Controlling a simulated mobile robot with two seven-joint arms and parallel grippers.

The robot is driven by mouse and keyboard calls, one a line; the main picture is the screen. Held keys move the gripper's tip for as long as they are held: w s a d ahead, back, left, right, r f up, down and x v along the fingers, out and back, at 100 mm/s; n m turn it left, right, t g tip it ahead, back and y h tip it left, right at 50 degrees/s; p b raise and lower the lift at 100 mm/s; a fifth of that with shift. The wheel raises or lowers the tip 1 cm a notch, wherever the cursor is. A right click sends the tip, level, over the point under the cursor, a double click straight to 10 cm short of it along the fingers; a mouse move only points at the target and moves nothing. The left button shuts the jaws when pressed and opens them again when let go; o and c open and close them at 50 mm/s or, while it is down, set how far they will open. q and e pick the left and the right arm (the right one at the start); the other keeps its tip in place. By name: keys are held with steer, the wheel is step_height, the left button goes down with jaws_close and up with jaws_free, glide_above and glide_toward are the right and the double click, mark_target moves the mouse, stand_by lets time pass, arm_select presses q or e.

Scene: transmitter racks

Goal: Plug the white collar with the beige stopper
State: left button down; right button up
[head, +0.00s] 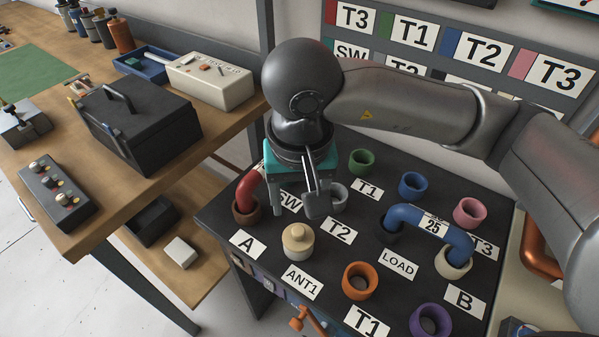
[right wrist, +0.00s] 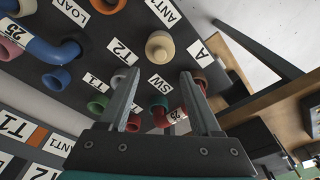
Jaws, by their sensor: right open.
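The beige stopper (head: 298,236) stands upright at the ANT1 label, a round knob on a wider pale base; it also shows in the right wrist view (right wrist: 160,46). I cannot tell what lies beneath its base. A white collar (head: 455,265) by label B has the right end of a blue pipe link (head: 430,224) in it. My right gripper (head: 298,208) is open and points down, behind and left of the stopper, apart from it. In the right wrist view a red pipe link (right wrist: 174,117) shows between its fingers. My left gripper is not in view.
Several other collars stand on the black panel: grey (head: 338,198), orange (head: 360,281), purple (head: 430,320), green (head: 362,161) and pink (head: 469,213). A wooden bench at left holds a black toolbox (head: 140,125) and a switch box (head: 57,197).

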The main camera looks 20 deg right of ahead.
steer(key=r, duration=0.5)
steer(key=shift+s+r, duration=0.35)
steer(key=shift+r, duration=0.05)
steer(key=shift+a+r+p, duration=0.1)
steer(key=shift+p, duration=0.3)
